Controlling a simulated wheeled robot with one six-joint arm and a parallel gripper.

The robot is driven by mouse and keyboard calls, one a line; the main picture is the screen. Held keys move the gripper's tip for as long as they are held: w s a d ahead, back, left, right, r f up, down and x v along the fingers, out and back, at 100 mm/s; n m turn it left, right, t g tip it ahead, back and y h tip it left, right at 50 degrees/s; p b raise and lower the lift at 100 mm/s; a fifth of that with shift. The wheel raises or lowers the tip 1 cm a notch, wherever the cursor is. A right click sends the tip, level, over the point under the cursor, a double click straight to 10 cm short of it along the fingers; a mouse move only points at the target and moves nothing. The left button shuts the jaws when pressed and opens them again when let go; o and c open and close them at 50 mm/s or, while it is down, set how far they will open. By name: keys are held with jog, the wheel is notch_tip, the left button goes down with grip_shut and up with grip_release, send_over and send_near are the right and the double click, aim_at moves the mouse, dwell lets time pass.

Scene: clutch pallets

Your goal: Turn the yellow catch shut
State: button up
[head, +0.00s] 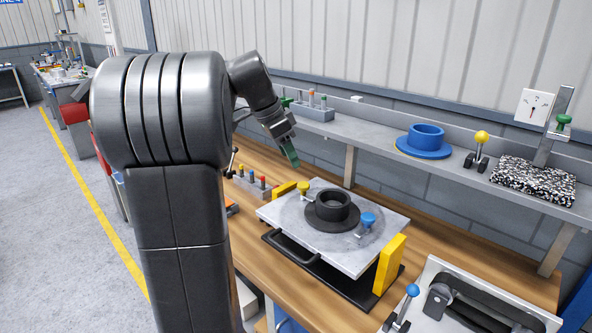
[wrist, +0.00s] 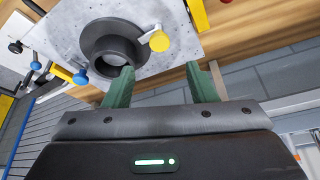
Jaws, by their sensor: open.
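The yellow catch (head: 304,187) is a small lever with a yellow knob on a grey plate (head: 285,215). In the wrist view its yellow knob (wrist: 159,41) and pale lever lie at the flange edge of a black ring-shaped part (head: 332,207). My gripper (head: 291,157) has green fingers, open and empty, above the plate's back edge. In the wrist view the yellow knob lies beyond the gap between the fingertips (wrist: 161,72).
The plate has a black handle (head: 290,250) in front and yellow end blocks (head: 390,264). A rack of coloured pegs (head: 253,184) stands left. The back shelf (head: 375,130) holds a blue flanged ring (head: 424,141) and a yellow-knobbed clamp (head: 480,140). A blue-knobbed lever (head: 412,291) stands front right.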

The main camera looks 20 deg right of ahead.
aim_at(303, 184)
jog(key=shift+v, duration=2.3)
jog(key=shift+f, duration=0.1)
jog(key=x, duration=1.4)
